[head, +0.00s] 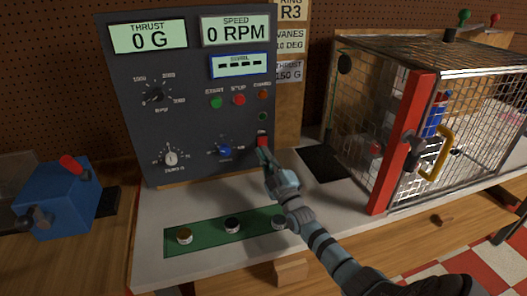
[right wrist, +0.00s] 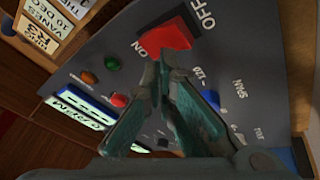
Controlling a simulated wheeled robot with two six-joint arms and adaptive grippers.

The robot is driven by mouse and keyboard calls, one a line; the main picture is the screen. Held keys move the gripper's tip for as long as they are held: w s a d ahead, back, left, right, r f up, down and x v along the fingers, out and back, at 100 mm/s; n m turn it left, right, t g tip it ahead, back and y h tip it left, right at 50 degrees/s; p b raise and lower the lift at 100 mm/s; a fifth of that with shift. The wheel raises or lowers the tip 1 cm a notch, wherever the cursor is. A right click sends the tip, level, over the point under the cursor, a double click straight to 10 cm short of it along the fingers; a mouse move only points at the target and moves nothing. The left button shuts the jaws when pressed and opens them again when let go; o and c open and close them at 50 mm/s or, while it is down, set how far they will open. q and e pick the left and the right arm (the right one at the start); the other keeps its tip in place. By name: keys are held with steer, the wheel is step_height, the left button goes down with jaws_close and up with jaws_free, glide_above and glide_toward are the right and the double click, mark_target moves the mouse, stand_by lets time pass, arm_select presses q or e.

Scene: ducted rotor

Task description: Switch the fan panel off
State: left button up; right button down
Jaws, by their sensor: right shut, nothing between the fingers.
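The dark grey fan panel (head: 190,110) stands upright on the bench. Its displays read 0 G thrust, 0 RPM speed and dashes. Its red rocker switch (head: 262,139) is low on the right side. In the right wrist view the red switch (right wrist: 168,38) lies between the words ON and OFF. My right gripper (head: 264,153) is shut and empty, its tips at the switch; they also show in the right wrist view (right wrist: 170,60), overlapping the switch's lower edge. I cannot tell whether they touch it. My left gripper is not in view.
A mesh cage (head: 460,110) with a red post (head: 400,150) and yellow handle (head: 435,155) stands to the right. A green strip (head: 208,236) with several small round pieces lies in front. A blue box (head: 60,200) with a red lever is at the left.

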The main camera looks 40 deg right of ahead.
stand_by(0.4)
steer(key=shift+w+d+f+b, duration=0.1)
steer(key=shift+w+f+b, duration=0.05)
steer(key=shift+w+b, duration=0.25)
steer(key=shift+w+d+f+b, duration=0.15)
steer(key=shift+w+f+b, duration=0.15)
steer(key=shift+b, duration=0.35)
stand_by(0.5)
steer(key=shift+r, duration=0.15)
steer(key=p, duration=0.1)
steer(key=s+p, duration=0.1)
steer(key=p, duration=0.1)
steer(key=shift+s+a+r, duration=0.25)
steer(key=shift+a+r, duration=0.05)
steer(key=shift+r, duration=0.1)
steer(key=shift+f, duration=0.1)
